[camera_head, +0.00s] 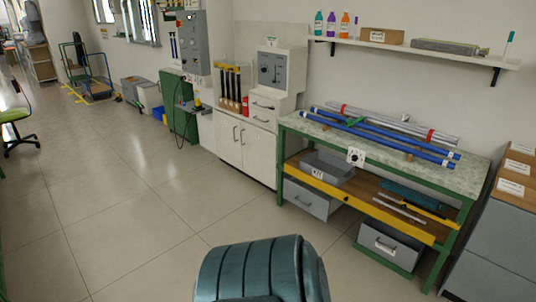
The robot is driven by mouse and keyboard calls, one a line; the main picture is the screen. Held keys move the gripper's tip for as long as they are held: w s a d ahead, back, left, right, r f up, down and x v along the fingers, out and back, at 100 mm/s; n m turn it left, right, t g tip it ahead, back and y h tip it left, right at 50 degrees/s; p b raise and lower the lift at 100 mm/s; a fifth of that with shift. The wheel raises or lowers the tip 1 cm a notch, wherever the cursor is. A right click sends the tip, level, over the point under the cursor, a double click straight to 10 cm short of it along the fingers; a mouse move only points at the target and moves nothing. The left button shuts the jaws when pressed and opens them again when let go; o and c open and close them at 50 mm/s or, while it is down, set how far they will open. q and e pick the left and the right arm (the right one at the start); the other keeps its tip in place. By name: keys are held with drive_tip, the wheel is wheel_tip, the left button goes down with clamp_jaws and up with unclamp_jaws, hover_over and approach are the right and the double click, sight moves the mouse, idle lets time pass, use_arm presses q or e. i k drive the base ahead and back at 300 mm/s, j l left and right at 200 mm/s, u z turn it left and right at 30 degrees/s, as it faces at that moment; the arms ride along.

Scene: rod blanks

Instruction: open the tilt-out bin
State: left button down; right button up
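I cannot tell for sure which thing is the tilt-out bin. A white cabinet (231,138) left of the bench has shut doors and closed drawer fronts (264,117) with handles. Neither of my grippers is in view. A teal rounded part of my own body fills the bottom centre.
The workbench (468,172) carries blue and grey rods, with a grey tray (341,169) on its lower shelf. A wall shelf (455,58) holds bottles.

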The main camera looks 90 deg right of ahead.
sight(401, 249)
drive_tip(key=z, duration=3.8)
drive_tip(key=i+j+z, duration=0.3)
drive_tip(key=i+j, duration=0.15)
drive_tip(key=j, duration=0.15)
drive_tip(key=i+j+z, duration=0.3)
drive_tip(key=j, duration=0.4)
drive_tip(key=i+j+z, duration=0.35)
drive_tip(key=j, duration=0.45)
drive_tip(key=i+j+z, duration=0.15)
drive_tip(key=j, duration=0.25)
drive_tip(key=i, duration=0.05)
